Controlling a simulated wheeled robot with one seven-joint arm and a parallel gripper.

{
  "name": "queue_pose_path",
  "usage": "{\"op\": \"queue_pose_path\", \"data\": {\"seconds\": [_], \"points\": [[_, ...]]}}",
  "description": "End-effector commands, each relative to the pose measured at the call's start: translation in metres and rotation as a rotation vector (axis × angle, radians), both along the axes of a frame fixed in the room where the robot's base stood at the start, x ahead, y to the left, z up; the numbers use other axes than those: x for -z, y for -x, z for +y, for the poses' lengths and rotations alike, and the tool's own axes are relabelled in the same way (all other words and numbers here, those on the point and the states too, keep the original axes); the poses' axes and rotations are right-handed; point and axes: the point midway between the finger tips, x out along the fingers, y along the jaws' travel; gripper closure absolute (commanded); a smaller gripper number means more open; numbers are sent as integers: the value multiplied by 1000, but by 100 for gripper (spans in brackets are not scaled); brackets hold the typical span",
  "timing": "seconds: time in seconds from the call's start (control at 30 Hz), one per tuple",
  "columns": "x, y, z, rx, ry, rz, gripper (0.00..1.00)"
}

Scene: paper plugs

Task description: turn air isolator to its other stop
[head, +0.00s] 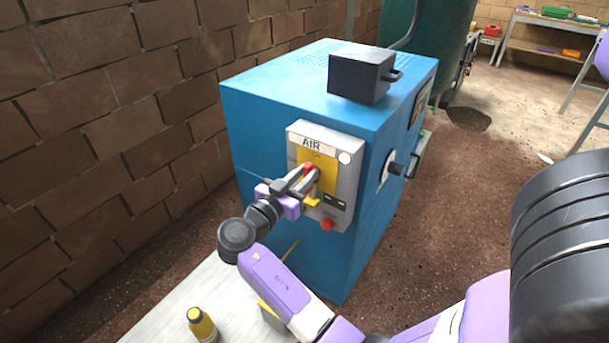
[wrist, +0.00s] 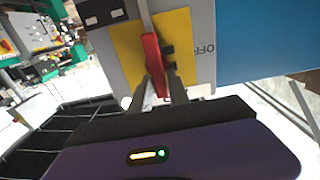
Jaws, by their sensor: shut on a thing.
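The air isolator is a red handle (head: 308,168) on a yellow plate (head: 326,163), set in a grey panel labelled AIR (head: 349,196) on the blue cabinet's front. My gripper (head: 304,183) is at the panel, with its fingers shut on the red handle. In the wrist view the red handle (wrist: 151,62) stands between the fingertips (wrist: 157,90). OFF is printed beside the yellow plate there. My fingers hide part of the handle in the head view.
The blue cabinet (head: 270,120) carries a black box (head: 358,76) on top and a black knob (head: 396,169) on its right side. A yellow bottle (head: 202,324) stands below. A brick wall (head: 110,110) is at left.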

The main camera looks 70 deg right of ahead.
Motion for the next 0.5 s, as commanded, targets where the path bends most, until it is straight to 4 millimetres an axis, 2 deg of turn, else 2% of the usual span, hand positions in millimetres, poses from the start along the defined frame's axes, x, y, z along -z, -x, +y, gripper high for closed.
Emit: {"op": "queue_pose_path", "data": {"seconds": [0.27, 0.5], "points": [[0, -3, 0, 0, -23, 95, 100], [0, -7, -1, -1, -67, 282, 100]]}}
